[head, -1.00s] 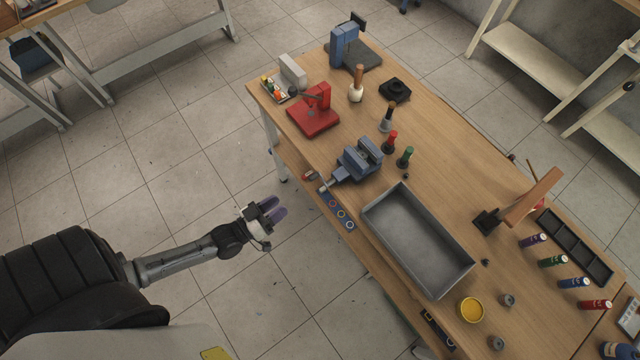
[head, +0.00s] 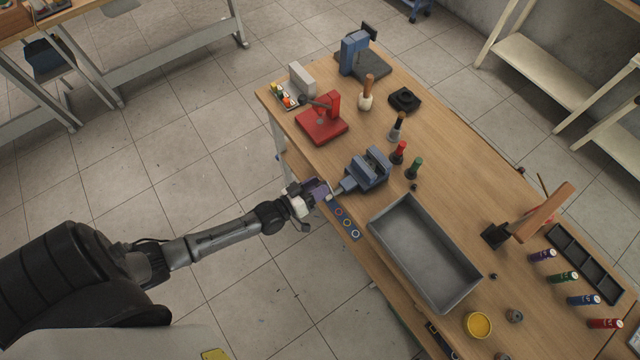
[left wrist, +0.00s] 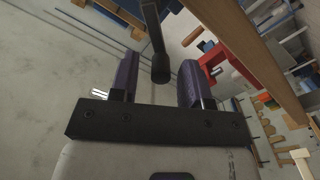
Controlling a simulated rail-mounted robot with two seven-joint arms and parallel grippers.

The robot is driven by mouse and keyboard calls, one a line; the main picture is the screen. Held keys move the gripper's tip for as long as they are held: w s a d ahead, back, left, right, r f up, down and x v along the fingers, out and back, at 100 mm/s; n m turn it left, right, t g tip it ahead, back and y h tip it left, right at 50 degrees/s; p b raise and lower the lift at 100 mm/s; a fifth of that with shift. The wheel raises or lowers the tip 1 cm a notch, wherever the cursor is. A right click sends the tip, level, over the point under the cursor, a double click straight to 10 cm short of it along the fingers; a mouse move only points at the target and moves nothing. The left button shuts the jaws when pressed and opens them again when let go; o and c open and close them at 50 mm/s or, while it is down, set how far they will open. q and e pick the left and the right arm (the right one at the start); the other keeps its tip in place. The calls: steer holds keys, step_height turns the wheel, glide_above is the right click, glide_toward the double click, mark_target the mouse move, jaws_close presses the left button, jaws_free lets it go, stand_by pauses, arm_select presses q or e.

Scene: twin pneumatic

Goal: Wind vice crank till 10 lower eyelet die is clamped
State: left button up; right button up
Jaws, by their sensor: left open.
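The blue vice (head: 362,174) is fixed at the near left edge of the workbench. Its crank is partly hidden by my left gripper (head: 322,190) in the head view. My left gripper is open at the vice's near side, just off the bench edge. In the left wrist view a dark crank handle (left wrist: 158,62) with a thicker end comes down between the two purple fingers (left wrist: 162,78); I see gaps at both sides. I cannot make out the eyelet die in the vice jaws. My right gripper is not in view.
A grey tray (head: 426,253) lies right of the vice. Red (head: 399,153) and green (head: 414,168) handled tools stand behind it. A red press (head: 321,124) stands beyond it to the left. A strip with coloured rings (head: 346,223) is at the bench edge. Floor left of the bench is clear.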

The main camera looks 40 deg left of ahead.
arm_select(q)
steer(key=shift+w+d, duration=0.15)
steer(key=shift+w, duration=0.45)
jaws_close()
steer(key=shift+s+r+m+p, duration=0.1)
steer(key=shift+r+m+p, duration=0.25)
steer(key=shift+p, duration=0.3)
steer(key=shift+d+f+m+p, duration=0.2)
steer(key=shift+m+p, duration=0.1)
steer(key=shift+m, duration=0.25)
steer(key=shift+c, duration=1.3)
jaws_free()
steer(key=shift+o, duration=1.3)
